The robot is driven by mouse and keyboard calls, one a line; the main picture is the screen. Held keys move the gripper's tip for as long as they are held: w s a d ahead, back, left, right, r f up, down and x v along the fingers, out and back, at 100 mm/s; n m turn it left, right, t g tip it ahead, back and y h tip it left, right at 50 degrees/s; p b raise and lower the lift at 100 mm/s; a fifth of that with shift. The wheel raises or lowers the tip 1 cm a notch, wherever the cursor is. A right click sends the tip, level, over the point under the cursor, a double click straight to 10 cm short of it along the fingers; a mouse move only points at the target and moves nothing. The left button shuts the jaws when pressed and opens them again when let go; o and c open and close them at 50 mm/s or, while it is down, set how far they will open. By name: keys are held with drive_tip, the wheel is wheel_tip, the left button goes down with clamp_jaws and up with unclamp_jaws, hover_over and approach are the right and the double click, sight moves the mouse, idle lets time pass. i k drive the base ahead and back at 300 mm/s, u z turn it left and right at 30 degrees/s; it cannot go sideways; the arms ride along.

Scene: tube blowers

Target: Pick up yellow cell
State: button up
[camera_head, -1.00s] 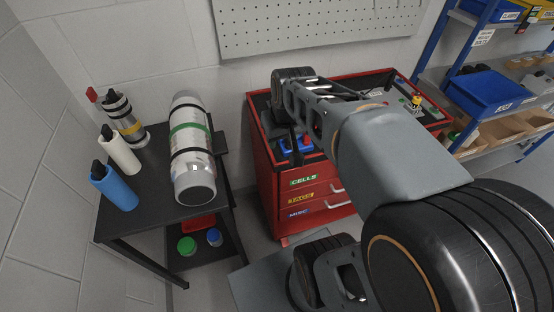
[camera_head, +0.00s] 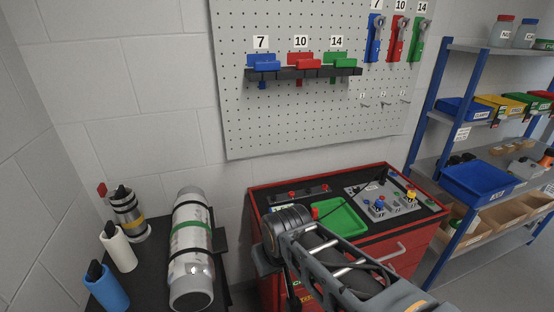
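A small yellow piece (camera_head: 411,195), which looks like the yellow cell, stands upright at the right of a grey panel (camera_head: 362,190) on top of the red tool cabinet. It is too small for its shape to be clear. A small blue piece (camera_head: 379,204) stands on the same panel to its left. My arm reaches in from the bottom right and bends in front of the cabinet, left of the yellow piece. My gripper cannot be made out.
A green tray (camera_head: 341,219) lies on the red cabinet (camera_head: 268,287). A black table at left holds a large silver cylinder (camera_head: 191,270) and several bottles. A pegboard (camera_head: 300,120) hangs behind. Blue-framed shelves with a blue bin (camera_head: 478,181) stand at right.

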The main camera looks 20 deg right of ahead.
sight(410, 196)
drive_tip(key=z, duration=3.5)
drive_tip(key=i, duration=2.3)
drive_tip(key=u, duration=4.55)
drive_tip(key=i, duration=0.1)
drive_tip(key=u, duration=0.1)
